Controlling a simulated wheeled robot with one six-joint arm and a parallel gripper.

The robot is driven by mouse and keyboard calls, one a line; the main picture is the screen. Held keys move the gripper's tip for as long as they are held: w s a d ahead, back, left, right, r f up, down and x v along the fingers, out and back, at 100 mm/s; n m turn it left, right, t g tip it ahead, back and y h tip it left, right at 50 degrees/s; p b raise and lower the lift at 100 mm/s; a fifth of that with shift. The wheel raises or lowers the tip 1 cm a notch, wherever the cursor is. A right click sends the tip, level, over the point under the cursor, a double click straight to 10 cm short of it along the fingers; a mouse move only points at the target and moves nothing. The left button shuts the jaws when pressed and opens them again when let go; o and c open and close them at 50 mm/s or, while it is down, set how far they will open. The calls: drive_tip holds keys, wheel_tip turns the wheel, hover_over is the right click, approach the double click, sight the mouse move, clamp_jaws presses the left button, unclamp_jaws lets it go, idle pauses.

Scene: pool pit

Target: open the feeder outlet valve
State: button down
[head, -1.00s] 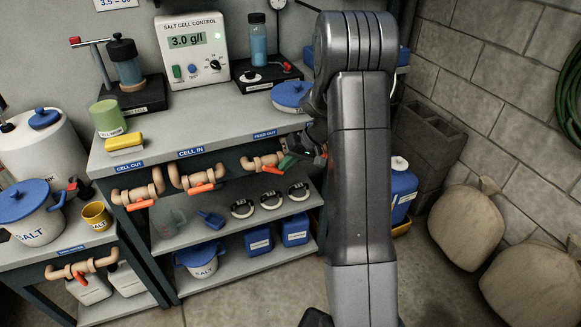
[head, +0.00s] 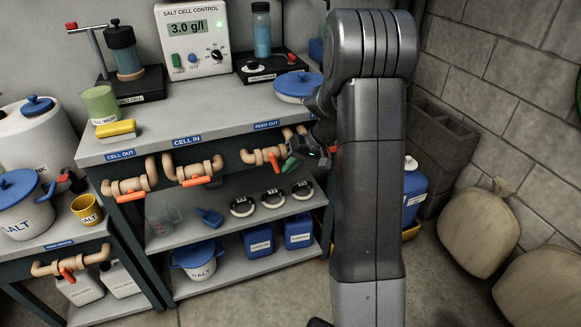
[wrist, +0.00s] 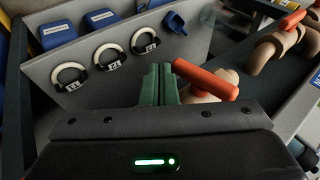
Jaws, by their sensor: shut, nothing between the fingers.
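The feeder outlet valve (head: 262,156) is a tan pipe fitting under the blue FEED OUT label (head: 266,125) on the bench front. Its orange lever (head: 274,164) slants steeply across the pipe in the head view. In the wrist view the lever (wrist: 207,80) lies just right of my fingertips. My gripper (head: 292,164) is at the right side of the valve, with green fingers. The fingers (wrist: 161,84) are pressed together and empty in the wrist view. I cannot tell whether they touch the lever. My arm hides the bench's right end.
The CELL IN valve (head: 194,172) and CELL OUT valve (head: 129,186) sit to the left on the same front. Below, a shelf (head: 225,228) holds several ring-shaped items and a blue scoop (head: 210,218). Sacks (head: 478,228) lie on the floor at right.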

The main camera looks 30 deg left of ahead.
drive_tip(key=shift+r, duration=0.15)
drive_tip(key=shift+r+p, duration=0.45)
drive_tip(key=shift+r, duration=0.25)
drive_tip(key=p+v, duration=0.1)
drive_tip(key=v, duration=1.2)
drive_tip(key=shift+d+r+p, duration=0.3)
